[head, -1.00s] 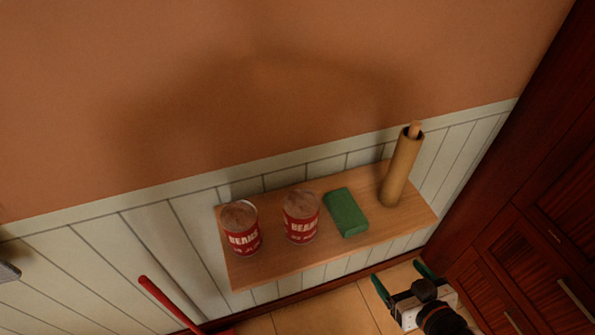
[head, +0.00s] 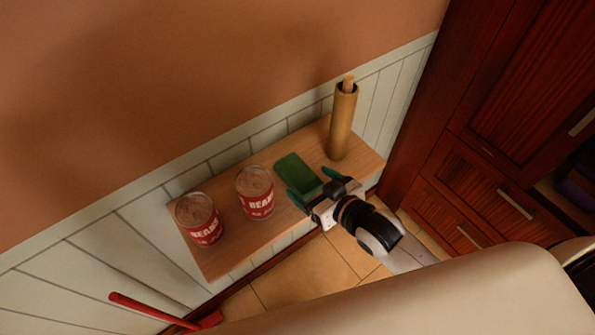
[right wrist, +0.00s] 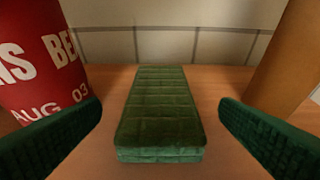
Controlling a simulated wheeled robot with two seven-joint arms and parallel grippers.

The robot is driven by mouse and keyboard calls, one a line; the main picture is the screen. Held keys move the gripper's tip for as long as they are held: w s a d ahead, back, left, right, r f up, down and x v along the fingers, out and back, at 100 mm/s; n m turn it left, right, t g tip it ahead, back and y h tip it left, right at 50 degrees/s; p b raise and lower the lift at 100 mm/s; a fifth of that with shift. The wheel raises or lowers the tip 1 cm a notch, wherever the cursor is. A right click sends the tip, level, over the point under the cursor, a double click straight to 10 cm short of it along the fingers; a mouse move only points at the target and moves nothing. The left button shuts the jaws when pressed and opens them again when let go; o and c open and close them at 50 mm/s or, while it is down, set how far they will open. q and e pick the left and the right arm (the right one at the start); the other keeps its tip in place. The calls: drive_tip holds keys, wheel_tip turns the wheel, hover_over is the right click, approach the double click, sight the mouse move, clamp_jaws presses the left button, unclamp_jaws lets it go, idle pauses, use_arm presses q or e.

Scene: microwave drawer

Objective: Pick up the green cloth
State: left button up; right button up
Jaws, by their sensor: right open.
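The green cloth (head: 296,172) is a folded, flat rectangular block lying on the wooden shelf (head: 225,247). In the right wrist view the cloth (right wrist: 160,112) lies lengthwise in the middle, between the fingers but apart from both. My right gripper (head: 310,186) is open, with green-padded fingers at the near end of the cloth. In the right wrist view the gripper (right wrist: 160,140) has nothing between its pads that they touch. The cloth's near end is partly covered by the gripper in the head view. My left gripper is not in view.
Two red bean cans, one (head: 256,193) close to the cloth and one (head: 198,219) farther left, stand on the shelf. A tan cylinder (head: 343,122) stands right of the cloth. The wall is behind; dark wooden cabinets (head: 480,150) are at the right. A red-handled object (head: 150,309) is below.

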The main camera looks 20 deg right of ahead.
sight(307, 182)
drive_tip(key=x, duration=0.3)
drive_tip(key=shift+w+a+f+p, duration=0.1)
drive_tip(key=shift+w+f+p, duration=0.15)
drive_tip(key=shift+p, duration=0.05)
drive_tip(key=c, duration=1)
drive_tip(key=shift+o, duration=0.2)
drive_tip(key=shift+s, duration=0.1)
